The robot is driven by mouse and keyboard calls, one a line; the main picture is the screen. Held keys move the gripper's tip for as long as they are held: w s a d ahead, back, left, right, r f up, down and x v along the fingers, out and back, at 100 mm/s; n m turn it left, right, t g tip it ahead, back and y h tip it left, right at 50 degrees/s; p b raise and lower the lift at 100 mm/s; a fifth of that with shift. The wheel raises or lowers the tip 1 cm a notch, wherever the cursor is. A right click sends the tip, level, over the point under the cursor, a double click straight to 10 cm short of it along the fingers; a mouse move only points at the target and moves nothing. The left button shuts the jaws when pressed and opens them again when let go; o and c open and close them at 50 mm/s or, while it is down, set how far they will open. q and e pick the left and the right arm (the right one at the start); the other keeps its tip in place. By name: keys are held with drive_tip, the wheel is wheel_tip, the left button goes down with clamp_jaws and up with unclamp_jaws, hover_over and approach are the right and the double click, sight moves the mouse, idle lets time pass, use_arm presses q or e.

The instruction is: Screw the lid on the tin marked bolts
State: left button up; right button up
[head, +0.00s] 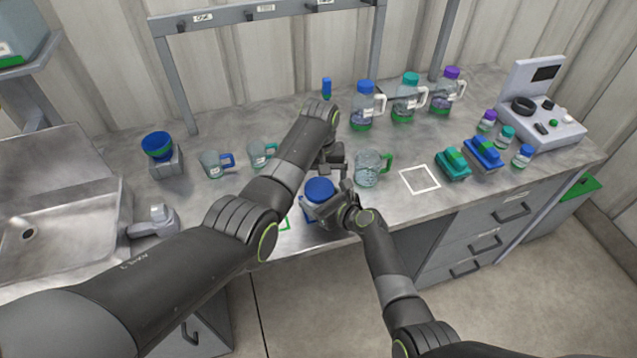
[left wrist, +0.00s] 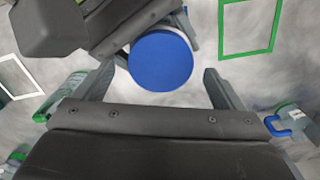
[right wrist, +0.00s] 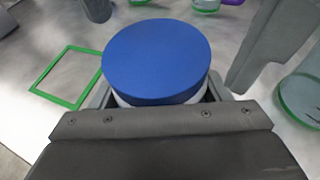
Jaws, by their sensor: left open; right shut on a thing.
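A tin with a round blue lid (head: 319,189) stands near the front edge of the bench. In the right wrist view the blue lid (right wrist: 155,58) sits on top of a pale tin body (right wrist: 190,101). I cannot tell whether it is threaded tight, and no marking on the tin is readable. My right gripper (head: 338,202) is shut on the tin's body below the lid. My left gripper (head: 328,172) is open just above and behind the tin. In the left wrist view the lid (left wrist: 161,64) lies between and slightly beyond its open fingers.
A clear mug with a green handle (head: 368,168) stands close right of the tin. A white square outline (head: 420,179) on the bench is empty. Two smaller mugs (head: 214,163) (head: 261,155) and a blue-topped item on a block (head: 158,147) stand left. Bottles (head: 363,104) line the back.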

use_arm(q)
wheel_tip(320, 180, up, 2)
drive_tip(key=shift+r, duration=0.2)
use_arm(e)
drive_tip(key=shift+s, duration=0.1)
use_arm(q)
drive_tip(key=shift+r+n, duration=1.7)
drive_tip(key=shift+f, duration=4.05)
